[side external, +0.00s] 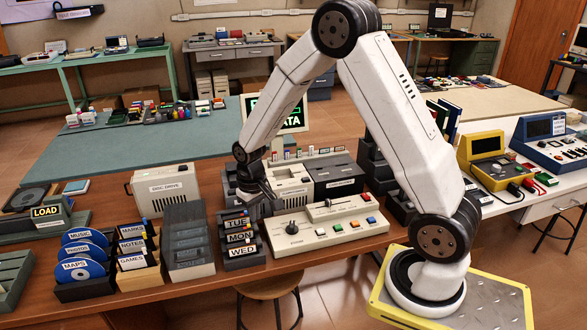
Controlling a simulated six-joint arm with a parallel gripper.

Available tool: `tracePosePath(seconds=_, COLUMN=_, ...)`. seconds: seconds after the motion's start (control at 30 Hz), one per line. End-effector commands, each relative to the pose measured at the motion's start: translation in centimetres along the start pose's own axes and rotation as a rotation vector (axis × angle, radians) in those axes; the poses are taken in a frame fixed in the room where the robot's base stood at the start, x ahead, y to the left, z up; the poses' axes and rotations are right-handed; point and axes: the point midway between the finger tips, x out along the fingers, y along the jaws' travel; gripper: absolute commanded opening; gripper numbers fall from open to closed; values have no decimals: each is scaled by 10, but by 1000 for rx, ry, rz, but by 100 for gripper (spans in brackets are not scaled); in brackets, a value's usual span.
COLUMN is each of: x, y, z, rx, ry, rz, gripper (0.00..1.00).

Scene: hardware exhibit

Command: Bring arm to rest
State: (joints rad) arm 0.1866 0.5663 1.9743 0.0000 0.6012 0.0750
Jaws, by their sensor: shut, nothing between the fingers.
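My white arm bends up and over, then down to the wooden desk (340,250). My gripper (268,206) is small and dark in the side external view, shut with nothing in it. It is low over the desk, between the rack of day labels and the cream control panel. Its tips overlap dark items behind, so I cannot tell whether they touch anything. The control panel (300,247) has a dark knob (292,229), a slider and several coloured buttons. The day rack (240,251) reads TUE, MON and WED.
A disc drive (165,187) and a monitor (293,117) stand behind. Left are grey trays (188,240), disc holders (85,255) and a LOAD unit (47,213). Yellow and blue consoles (487,146) stand right. A stool (268,288) is in front. The green mat (110,150) has free room.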

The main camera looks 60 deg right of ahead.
Motion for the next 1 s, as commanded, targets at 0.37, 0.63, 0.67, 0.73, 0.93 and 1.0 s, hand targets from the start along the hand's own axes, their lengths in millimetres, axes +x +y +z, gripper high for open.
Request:
tracePosePath(seconds=0.37, x=-22, y=-14, z=25, rx=-56, ry=50, rz=-4, gripper=0)
tracePosePath(seconds=0.63, x=-48, y=-31, z=74, rx=-148, ry=132, rz=-14, gripper=0)
tracePosePath(seconds=0.67, x=-51, y=-33, z=79, rx=-159, ry=141, rz=-16, gripper=0)
tracePosePath(seconds=0.73, x=-56, y=-36, z=93, rx=-183, ry=162, rz=-19, gripper=0)
tracePosePath(seconds=0.93, x=-63, y=-41, z=124, rx=-237, ry=210, rz=-27, gripper=0)
tracePosePath(seconds=1.0, x=-65, y=-42, z=131, rx=-248, ry=220, rz=-28, gripper=0)
